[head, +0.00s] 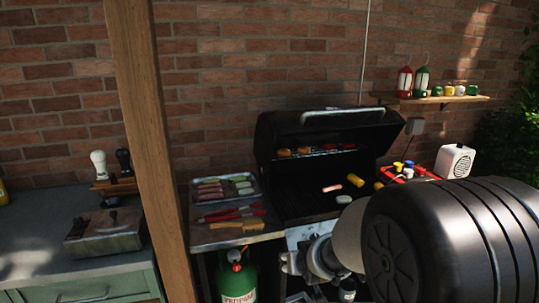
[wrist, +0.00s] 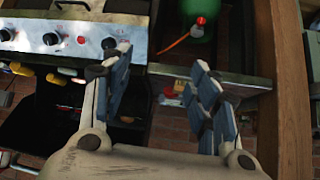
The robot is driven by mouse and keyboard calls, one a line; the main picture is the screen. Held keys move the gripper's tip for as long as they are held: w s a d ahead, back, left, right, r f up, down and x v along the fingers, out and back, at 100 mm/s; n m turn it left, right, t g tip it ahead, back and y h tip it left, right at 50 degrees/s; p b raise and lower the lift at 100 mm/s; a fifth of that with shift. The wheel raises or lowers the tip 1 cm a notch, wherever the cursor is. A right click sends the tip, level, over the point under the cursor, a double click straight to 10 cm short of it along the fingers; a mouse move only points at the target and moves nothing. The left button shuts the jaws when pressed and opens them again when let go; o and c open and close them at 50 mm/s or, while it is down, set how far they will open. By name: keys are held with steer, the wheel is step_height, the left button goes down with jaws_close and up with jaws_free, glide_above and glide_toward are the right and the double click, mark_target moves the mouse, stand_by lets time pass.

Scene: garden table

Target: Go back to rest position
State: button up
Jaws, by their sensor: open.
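My gripper (wrist: 163,85) is open in the wrist view, with its two blue-padded fingers well apart and nothing between them. In the head view my arm reaches in from the right, and its wrist end sits in front of the lower part of the grill. The black grill (head: 322,117) stands with its lid up. The grill's front panel with red-marked knobs (wrist: 60,38) shows at the upper left of the wrist view. My arm hides the grill's lower right part.
A wooden post (head: 160,130) rises left of the grill; it is at the right of the wrist view (wrist: 283,100). A side shelf holds a food tray (head: 254,195) and red-handled tools (head: 232,214). A green propane tank (head: 238,283) stands below. A white speaker (head: 455,161) is at right.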

steer(key=s+d+r+g, duration=0.1)
steer(key=s+d+r, duration=0.35)
steer(key=s, duration=0.75)
steer(key=s+d+r+g, duration=0.1)
steer(key=s+r+g, duration=0.1)
steer(key=s+r, duration=0.8)
steer(key=s+d+f+m+g+h, duration=0.1)
steer(key=s+f, duration=0.1)
steer(key=s, duration=1.1)
steer(key=shift+f, duration=0.3)
